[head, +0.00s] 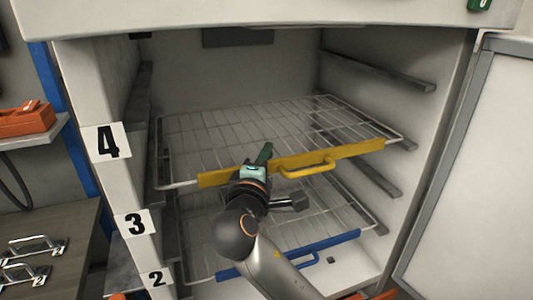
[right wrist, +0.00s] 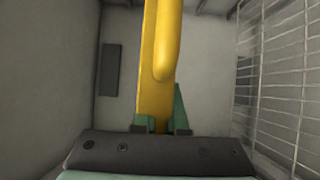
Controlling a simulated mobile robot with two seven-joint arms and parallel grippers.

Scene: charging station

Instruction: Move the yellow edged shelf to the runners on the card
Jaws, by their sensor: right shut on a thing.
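The yellow-edged wire shelf (head: 340,152) is inside the white cabinet, with its front edge across the opening and its yellow handle (head: 310,168) facing out. Its right end is close to a right-wall runner (head: 400,143); I cannot tell if it rests on it. My right gripper (head: 263,160) is shut on the yellow edge, left of the handle. In the right wrist view the yellow edge (right wrist: 152,105) runs between the green fingers (right wrist: 161,124). Number cards 4 (head: 108,141), 3 (head: 135,223) and 2 (head: 158,279) are on the left post. My left gripper is out of view.
A blue-edged wire shelf (head: 318,246) is below, partly behind my right arm. A higher right-wall runner (head: 375,69) is empty. The open door (head: 465,170) stands at the right. A side table (head: 55,245) and an orange box (head: 26,119) on a ledge are at the left.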

